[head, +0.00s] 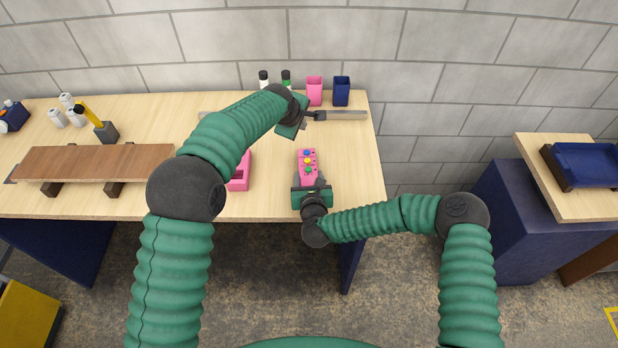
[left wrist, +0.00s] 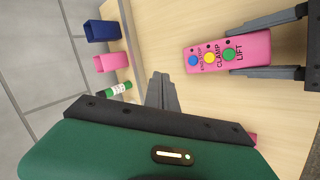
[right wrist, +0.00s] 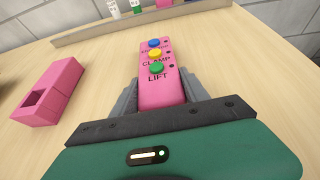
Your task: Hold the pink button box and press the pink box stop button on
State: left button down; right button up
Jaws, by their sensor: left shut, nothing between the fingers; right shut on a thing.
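The pink button box (head: 307,163) lies near the table's right side, between my right gripper's fingers. In the left wrist view the box (left wrist: 260,42) shows a blue button (left wrist: 193,60), a yellow button beside CLAMP and a green button beside LIFT. Lettering near the blue button seems to include STOP. My right gripper (head: 310,184) is shut on the near end of the box, as the right wrist view (right wrist: 162,94) also shows. My left gripper (head: 318,116) is shut and empty, beyond the far end of the box. Its closed fingertips (left wrist: 161,78) are apart from the blue button.
An open pink holder (head: 241,172) stands left of the box. A grey rail (head: 345,115) runs behind, with pink (head: 315,90) and navy (head: 341,91) cups and two bottles beyond it. A brown board (head: 95,162) on supports lies at left. Table between box and right edge is clear.

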aim_at(306, 154)
pick_arm(q)
jog(key=f+m, duration=0.2)
jog(key=d+f+m+t, duration=0.1)
jog(key=f+m, duration=0.4)
jog(key=shift+s+d+f+t+h, duration=0.2)
jog(key=shift+f+t+h, duration=0.1)
jog(key=shift+t, duration=0.1)
dwell(1.9)
jog(key=shift+f, duration=0.35)
